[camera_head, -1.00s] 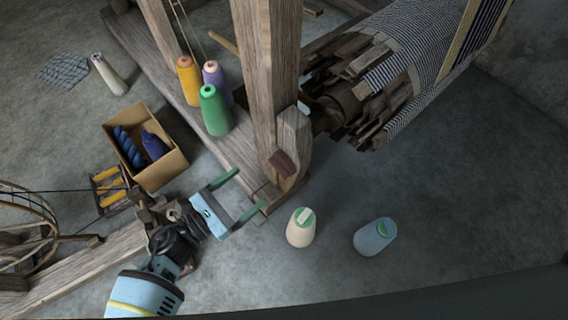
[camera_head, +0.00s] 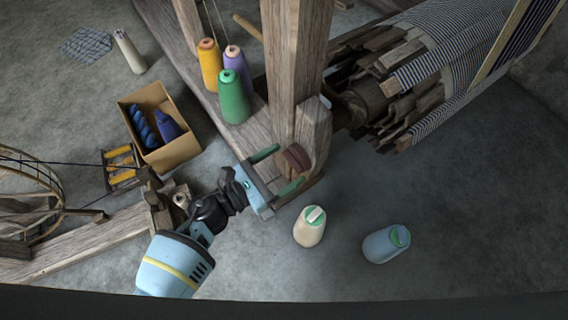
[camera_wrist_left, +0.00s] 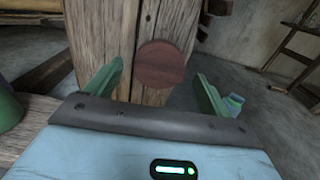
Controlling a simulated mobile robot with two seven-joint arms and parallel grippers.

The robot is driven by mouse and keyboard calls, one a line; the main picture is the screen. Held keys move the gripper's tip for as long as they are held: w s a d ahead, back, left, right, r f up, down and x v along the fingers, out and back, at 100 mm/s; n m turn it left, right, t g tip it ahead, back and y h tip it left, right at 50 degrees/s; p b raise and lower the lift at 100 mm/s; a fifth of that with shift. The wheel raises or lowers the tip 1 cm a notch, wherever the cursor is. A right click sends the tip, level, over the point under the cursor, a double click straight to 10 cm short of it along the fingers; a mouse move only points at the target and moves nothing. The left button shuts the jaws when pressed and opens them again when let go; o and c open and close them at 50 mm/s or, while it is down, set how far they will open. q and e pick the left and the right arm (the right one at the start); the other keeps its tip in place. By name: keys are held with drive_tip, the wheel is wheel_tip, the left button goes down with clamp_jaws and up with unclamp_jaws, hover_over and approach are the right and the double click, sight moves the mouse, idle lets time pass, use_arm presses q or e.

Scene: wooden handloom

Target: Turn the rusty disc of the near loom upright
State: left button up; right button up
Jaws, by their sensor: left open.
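The rusty disc (camera_head: 296,157) is a reddish-brown round piece on the foot of the loom's front post (camera_head: 290,75). It shows face-on in the left wrist view (camera_wrist_left: 160,64), against the post's wooden planks. My left gripper (camera_head: 279,169) is open, with its green fingers reaching toward the post. In the left wrist view, one finger (camera_wrist_left: 103,79) is to the left of the disc and the other (camera_wrist_left: 208,95) to its right, with gaps on both sides. The disc lies between and beyond the fingertips. My right gripper is in neither view.
Orange, purple and green (camera_head: 234,97) thread cones stand on the loom's base beam. A cardboard box (camera_head: 178,152) and a spinning wheel (camera_head: 30,200) are at left.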

use_arm(q)
drive_tip(key=shift+w+d, duration=0.2)
drive_tip(key=shift+d, duration=0.1)
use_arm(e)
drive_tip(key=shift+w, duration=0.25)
use_arm(q)
drive_tip(key=shift+c, duration=0.4)
drive_tip(key=c, duration=0.7)
drive_tip(key=shift+c, duration=1)
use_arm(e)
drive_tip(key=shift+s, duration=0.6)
